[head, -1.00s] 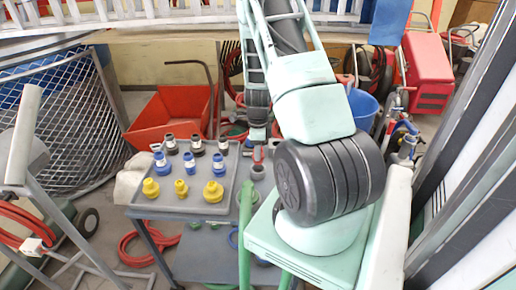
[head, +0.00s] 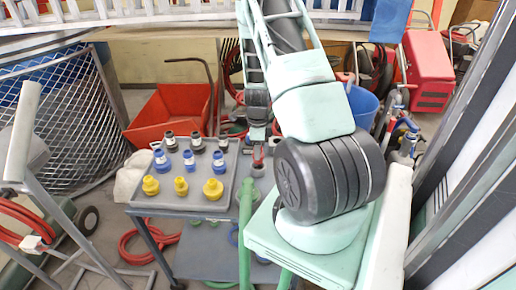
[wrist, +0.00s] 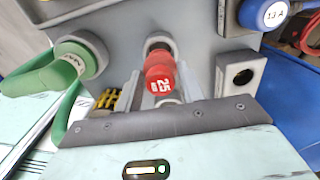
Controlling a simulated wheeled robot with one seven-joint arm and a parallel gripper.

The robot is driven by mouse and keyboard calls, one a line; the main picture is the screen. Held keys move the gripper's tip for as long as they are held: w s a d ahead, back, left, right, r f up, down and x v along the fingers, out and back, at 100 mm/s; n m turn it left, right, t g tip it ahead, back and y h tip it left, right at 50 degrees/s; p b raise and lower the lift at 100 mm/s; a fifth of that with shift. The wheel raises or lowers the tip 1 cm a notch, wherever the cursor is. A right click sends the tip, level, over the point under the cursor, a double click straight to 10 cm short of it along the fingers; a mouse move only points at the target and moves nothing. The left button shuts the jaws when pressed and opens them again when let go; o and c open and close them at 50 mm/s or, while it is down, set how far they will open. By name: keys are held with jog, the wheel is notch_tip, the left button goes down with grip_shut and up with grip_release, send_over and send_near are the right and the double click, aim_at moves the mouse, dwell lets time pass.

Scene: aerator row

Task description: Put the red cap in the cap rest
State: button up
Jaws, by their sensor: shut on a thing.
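The red cap (wrist: 160,78) has a white "25" on its near end. It sits between the fingers of my gripper (wrist: 160,92), which is shut on it. Its far end is against or just in front of a grey round fitting (wrist: 158,43); I cannot tell whether they touch. In the head view the red cap (head: 258,157) shows small below my gripper (head: 258,135), at the right of the tray. A grey square block with a dark round hole (wrist: 241,76), probably the cap rest, stands right of the cap in the wrist view. Its hole looks empty.
A green capped fitting (wrist: 80,60) is close on the left, and a blue cap marked 13 A (wrist: 268,12) is at upper right. The grey tray (head: 232,172) holds several yellow, blue and black fittings.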

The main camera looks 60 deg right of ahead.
jog(key=shift+f+b, duration=1.65)
jog(key=shift+f, duration=0.6)
jog(key=o, duration=1)
jog(key=shift+r, duration=0.1)
jog(key=shift+o, duration=0.2)
jog(key=shift+r, duration=0.1)
notch_tip(320, 180, up, 17)
jog(key=shift+p, duration=0.35)
jog(key=shift+r, duration=0.1)
